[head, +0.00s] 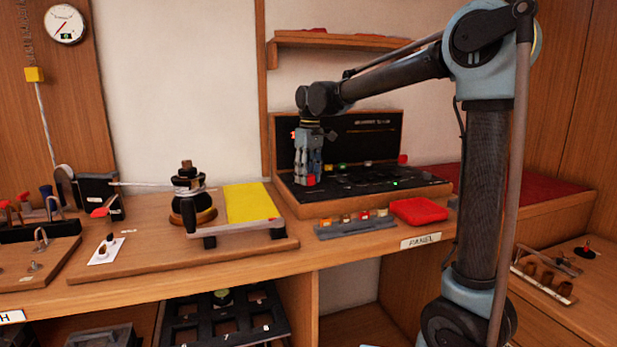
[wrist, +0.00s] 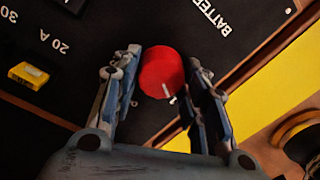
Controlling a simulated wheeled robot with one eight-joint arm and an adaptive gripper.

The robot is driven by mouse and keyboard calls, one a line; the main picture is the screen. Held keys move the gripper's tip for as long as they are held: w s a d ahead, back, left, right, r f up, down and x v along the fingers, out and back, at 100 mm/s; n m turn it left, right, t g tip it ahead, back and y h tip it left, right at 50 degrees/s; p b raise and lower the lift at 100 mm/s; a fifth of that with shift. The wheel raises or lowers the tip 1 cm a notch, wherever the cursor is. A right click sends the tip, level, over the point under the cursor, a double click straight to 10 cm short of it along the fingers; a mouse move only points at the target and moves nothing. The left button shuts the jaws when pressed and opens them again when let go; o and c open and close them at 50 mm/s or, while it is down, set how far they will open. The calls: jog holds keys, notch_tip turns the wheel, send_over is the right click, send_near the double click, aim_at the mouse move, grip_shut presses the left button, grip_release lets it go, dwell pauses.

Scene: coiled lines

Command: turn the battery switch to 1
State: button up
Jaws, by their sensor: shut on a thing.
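The battery switch is a round red knob (wrist: 162,72) on a black panel (wrist: 140,22), beside lettering that begins "BATTER". A short white line shows on the knob's lower right edge, with another white mark close by on the panel; I cannot read a numeral there. My gripper (wrist: 163,85) has a finger on each side of the knob and is shut on it. In the head view my gripper (head: 311,180) points down at the left end of the open black panel case (head: 340,125), with a bit of red at its fingertips.
A yellow part (wrist: 28,75) sits near "20 A" on the panel. A yellow pad (head: 250,202) and a black winch with coiled line (head: 188,190) stand left of the case. In front are a grey rack of small parts (head: 340,229) and a red cloth (head: 420,211).

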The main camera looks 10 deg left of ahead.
jog(key=shift+d, duration=0.1)
dwell(0.3)
jog(key=o, duration=1.1)
jog(key=shift+c, duration=0.2)
notch_tip(320, 180, up, 12)
jog(key=shift+w+d, duration=0.15)
jog(key=shift+w, duration=0.25)
jog(key=shift+f, duration=0.1)
